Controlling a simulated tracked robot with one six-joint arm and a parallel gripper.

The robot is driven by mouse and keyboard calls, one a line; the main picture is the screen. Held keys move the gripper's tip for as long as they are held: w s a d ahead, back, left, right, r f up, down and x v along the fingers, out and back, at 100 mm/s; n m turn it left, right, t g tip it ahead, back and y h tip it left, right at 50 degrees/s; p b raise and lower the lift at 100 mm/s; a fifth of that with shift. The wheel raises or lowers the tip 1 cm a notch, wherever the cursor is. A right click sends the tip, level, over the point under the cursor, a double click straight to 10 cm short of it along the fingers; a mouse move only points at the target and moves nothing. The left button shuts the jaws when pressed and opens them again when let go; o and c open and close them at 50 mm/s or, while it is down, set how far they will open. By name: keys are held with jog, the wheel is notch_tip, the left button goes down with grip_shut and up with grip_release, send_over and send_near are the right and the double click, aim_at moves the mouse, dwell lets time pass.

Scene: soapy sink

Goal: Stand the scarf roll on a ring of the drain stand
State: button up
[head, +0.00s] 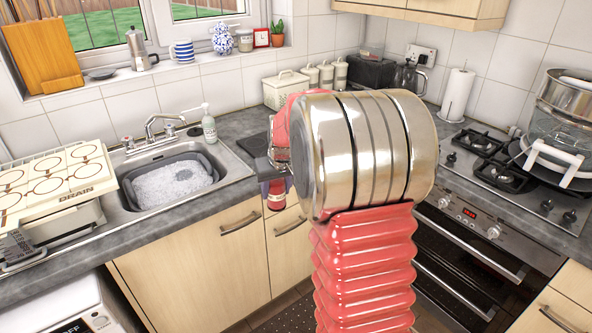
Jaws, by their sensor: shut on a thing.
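The drain stand (72,193) is at the left of the head view, a cream board with several dark-outlined rings and the word DRAIN. Its visible rings look empty. My gripper (270,168) is mostly hidden behind my large red and silver arm, in front of the counter edge right of the sink. It is shut on a small red and purplish upright piece (277,195), which looks like the scarf roll. Most of that piece is hidden by my arm. My gripper is well to the right of the drain stand.
A grey basin of suds (172,182) sits in the steel sink (232,166), between my gripper and the drain stand. The tap (152,132) and a soap bottle (209,128) stand behind it. The hob (500,170) with stacked pans is at the right.

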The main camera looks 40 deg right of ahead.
jog(key=s+a+f+n, duration=0.1)
jog(key=a+f, duration=0.2)
jog(key=a, duration=0.5)
jog(key=a+f+n+y, duration=0.1)
jog(key=a+f, duration=0.3)
jog(key=a, duration=0.4)
jog(key=shift+s+f+n, duration=0.2)
jog(key=shift+s+n, duration=0.2)
